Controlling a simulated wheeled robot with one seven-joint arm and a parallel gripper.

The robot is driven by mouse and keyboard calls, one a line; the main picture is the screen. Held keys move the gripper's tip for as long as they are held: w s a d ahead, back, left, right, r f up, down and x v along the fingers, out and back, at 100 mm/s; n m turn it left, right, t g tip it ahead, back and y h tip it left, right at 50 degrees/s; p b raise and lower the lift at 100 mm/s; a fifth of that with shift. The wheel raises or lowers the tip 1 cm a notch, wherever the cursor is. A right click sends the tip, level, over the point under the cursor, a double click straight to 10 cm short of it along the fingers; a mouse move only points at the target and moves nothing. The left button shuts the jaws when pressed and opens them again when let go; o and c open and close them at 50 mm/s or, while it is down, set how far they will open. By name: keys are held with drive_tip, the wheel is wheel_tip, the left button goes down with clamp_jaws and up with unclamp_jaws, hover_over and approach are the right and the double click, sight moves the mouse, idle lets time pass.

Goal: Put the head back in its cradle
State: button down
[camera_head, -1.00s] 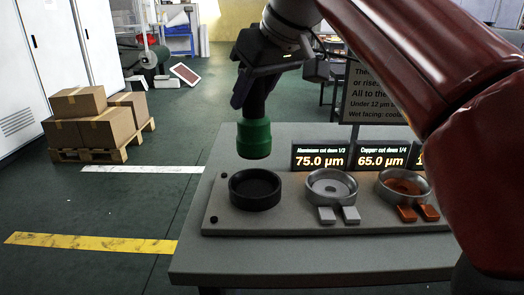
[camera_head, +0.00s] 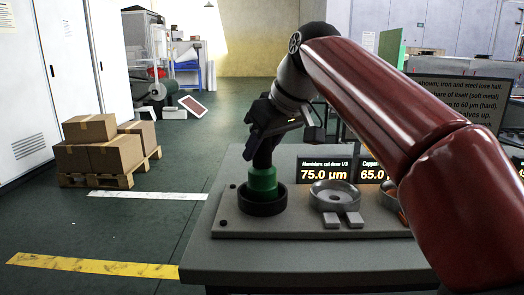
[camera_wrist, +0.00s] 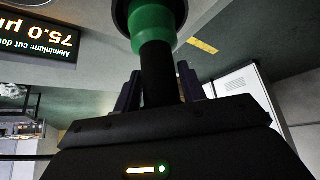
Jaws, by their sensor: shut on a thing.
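The head is a green cylinder (camera_head: 262,180) with a black handle, held upright below my gripper (camera_head: 262,150). My gripper is shut on the black handle. The cradle is a black ring (camera_head: 261,204) at the left end of a grey plate on the table. The green part's lower end is within the ring's outline in the head view; whether it rests on the bottom is hidden. In the wrist view the green head (camera_wrist: 152,22) shows beyond the gripper fingers (camera_wrist: 160,92), with a dark rim around its far end.
Displays (camera_head: 324,171) and a text sign (camera_head: 455,100) stand behind. Boxes on a pallet (camera_head: 98,150) are on the floor at left.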

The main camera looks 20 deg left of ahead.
drive_tip(key=c, duration=0.8)
unclamp_jaws()
drive_tip(key=shift+f, duration=0.1)
drive_tip(key=shift+r, duration=0.3)
drive_tip(key=p+v, duration=0.3)
drive_tip(key=v, duration=0.9)
drive_tip(key=shift+f, duration=0.1)
